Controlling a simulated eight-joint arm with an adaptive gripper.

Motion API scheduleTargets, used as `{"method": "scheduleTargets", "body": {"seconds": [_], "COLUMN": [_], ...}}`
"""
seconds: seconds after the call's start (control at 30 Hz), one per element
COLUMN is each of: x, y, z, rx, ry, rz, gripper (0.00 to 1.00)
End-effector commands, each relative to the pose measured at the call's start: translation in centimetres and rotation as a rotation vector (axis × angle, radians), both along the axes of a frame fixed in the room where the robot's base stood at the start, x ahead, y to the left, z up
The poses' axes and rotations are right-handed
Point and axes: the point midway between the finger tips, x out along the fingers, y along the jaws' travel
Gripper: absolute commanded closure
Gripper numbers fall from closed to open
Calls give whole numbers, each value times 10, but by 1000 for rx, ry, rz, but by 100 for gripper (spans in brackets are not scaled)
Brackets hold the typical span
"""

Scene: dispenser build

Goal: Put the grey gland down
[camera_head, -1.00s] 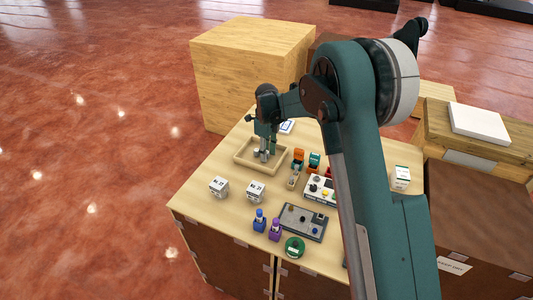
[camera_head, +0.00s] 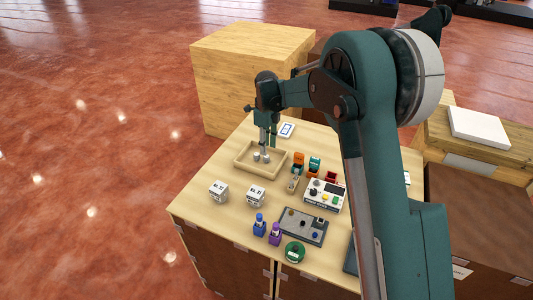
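A shallow wooden tray (camera_head: 243,164) sits on the table. Two small grey pieces show inside it, a left one (camera_head: 256,157) and a right one (camera_head: 265,158). They are too small to tell which is the grey gland. My gripper (camera_head: 264,151) points down over the tray, its tips close to the right grey piece. I cannot tell whether it touches or holds that piece, or how far its fingers are apart.
Small orange (camera_head: 298,160) and teal (camera_head: 315,164) parts stand right of the tray. A white control box (camera_head: 325,196), a grey board (camera_head: 303,226), two white cubes (camera_head: 218,191), blue and purple bottles (camera_head: 260,226) and a green round item (camera_head: 294,252) stand nearer.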

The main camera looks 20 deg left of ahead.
Motion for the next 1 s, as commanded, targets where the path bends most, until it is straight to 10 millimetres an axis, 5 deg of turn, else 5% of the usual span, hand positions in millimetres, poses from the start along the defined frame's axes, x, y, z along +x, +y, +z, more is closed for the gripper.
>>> {"method": "scheduleTargets", "body": {"seconds": [0.4,1.0], "x": [0,0], "y": [0,0], "z": [51,56], "rx": [0,0], "ry": [0,0], "rz": [0,0], "gripper": [69,69]}}
